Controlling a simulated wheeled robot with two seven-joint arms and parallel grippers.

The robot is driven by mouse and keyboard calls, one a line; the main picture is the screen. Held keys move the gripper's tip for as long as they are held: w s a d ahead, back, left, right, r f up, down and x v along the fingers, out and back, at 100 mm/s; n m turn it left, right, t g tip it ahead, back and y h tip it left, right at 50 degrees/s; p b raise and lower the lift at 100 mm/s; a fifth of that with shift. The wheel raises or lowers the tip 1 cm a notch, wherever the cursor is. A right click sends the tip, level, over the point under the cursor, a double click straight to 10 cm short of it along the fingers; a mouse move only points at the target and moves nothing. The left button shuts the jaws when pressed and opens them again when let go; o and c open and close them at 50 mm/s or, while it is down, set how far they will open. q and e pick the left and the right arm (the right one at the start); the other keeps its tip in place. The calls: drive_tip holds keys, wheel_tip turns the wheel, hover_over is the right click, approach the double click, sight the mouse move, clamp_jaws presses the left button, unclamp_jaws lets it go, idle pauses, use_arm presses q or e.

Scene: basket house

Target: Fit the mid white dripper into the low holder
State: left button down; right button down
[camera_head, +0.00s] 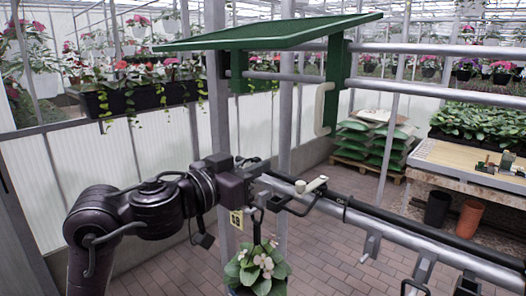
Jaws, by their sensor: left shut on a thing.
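My left gripper (291,194) reaches in from the left, next to the lower grey rail. It is shut on a small white piece (316,184), which looks like the white dripper and sits just above the rail. The dripper's lower end is hidden by the gripper's dark fingers and the rail. Which part is the low holder I cannot tell for sure; grey brackets (371,244) hang under the lower rail to the right. My right gripper is not in view.
A potted plant with white flowers (262,268) hangs below the gripper. A green sloped panel (270,34) with a pale loop handle (325,110) is above. Grey rails (440,85) cross the right side. Sacks (370,137) and a bench (462,163) stand farther back.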

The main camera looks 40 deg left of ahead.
use_arm(q)
drive_tip(key=shift+w+d+f, duration=0.15)
drive_tip(key=shift+w, duration=1.9)
drive_tip(key=shift+w+d+f, duration=0.1)
drive_tip(key=shift+w+d, duration=0.05)
drive_tip(key=shift+w, duration=1.85)
drive_tip(key=shift+w+f+b, duration=0.2)
drive_tip(key=shift+f+b, duration=0.25)
drive_tip(key=shift+f, duration=0.05)
drive_tip(key=shift+s, duration=0.2)
drive_tip(key=shift+p, duration=0.4)
